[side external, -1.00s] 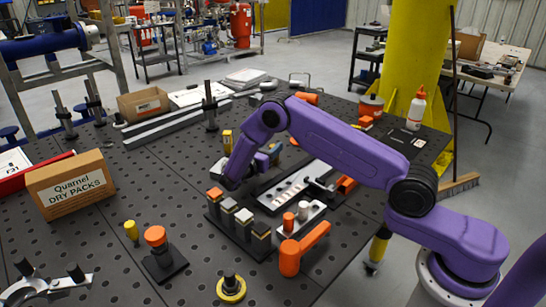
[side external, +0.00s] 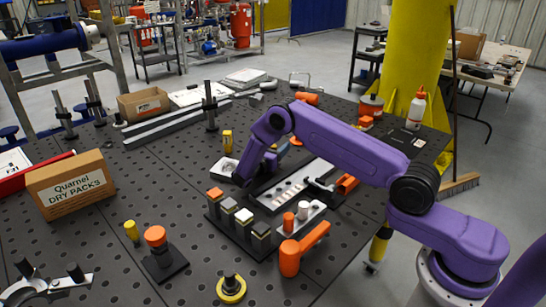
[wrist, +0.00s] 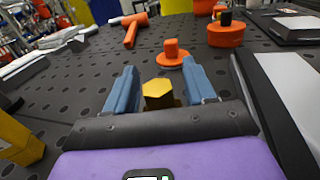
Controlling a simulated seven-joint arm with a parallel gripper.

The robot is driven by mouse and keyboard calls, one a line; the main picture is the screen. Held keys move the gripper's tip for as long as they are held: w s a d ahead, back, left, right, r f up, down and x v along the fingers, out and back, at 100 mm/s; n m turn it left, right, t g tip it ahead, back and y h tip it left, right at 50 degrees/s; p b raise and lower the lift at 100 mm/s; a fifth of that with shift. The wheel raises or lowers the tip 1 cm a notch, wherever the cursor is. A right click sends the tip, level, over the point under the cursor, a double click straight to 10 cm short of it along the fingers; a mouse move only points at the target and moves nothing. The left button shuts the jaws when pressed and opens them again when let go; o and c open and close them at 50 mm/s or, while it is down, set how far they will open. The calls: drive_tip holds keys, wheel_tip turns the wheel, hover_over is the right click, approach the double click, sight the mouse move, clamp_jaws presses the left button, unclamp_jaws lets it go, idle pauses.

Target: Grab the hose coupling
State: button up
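A brass hex piece, which looks like the hose coupling (wrist: 158,94), shows in the wrist view between the two blue fingers of my gripper (wrist: 160,75). The fingers stand apart, one on each side of it, and I see no clear contact. Its lower part is hidden by the gripper body. In the side external view my gripper (side external: 276,158) is low over the middle of the table, mostly hidden by my purple arm. I cannot make out the coupling there.
A yellow block (side external: 227,140) and a white tray (side external: 224,169) stand left of my gripper. Beyond the fingers are an orange knob (wrist: 172,52) and an orange mallet (wrist: 134,27). A dark fixture (side external: 265,196) and capped posts (side external: 244,217) lie nearer the camera.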

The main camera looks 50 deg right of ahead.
clamp_jaws()
